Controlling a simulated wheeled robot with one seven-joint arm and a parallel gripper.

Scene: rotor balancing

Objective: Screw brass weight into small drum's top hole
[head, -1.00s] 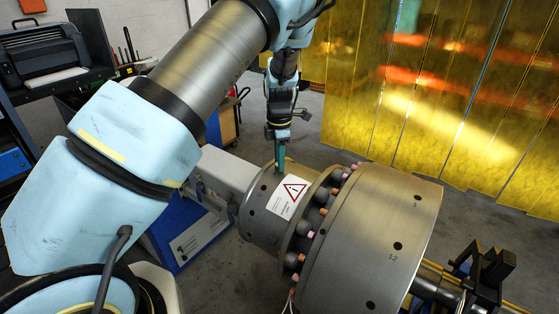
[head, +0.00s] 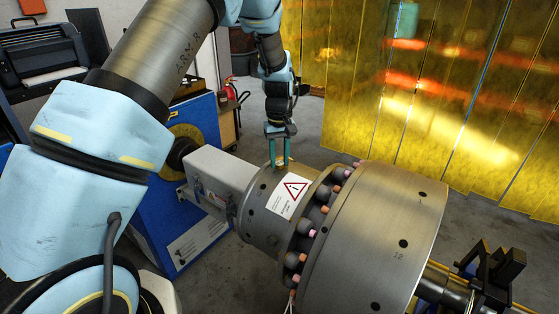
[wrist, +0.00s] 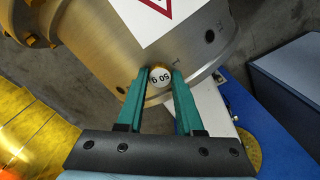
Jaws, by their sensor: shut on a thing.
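The small drum (head: 258,222) is the grey metal cylinder with the warning label, left of the large drum. My gripper (head: 279,163) points down at its top, and its green fingers show one on each side. In the wrist view, my gripper (wrist: 159,74) is shut on the brass weight (wrist: 160,77), whose round pale top reads "50 g". The weight is at the small drum's curved surface (wrist: 105,50), near its end edge. The top hole is hidden beneath it, so I cannot tell how deep the weight sits.
The large drum (head: 375,235) stands right of the small one, with a ring of bolts (head: 318,210) between them. A grey housing (head: 220,172) and blue cabinet (head: 180,230) are to the left. Yellow curtains (head: 430,90) hang behind. A black bracket (head: 492,275) is at lower right.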

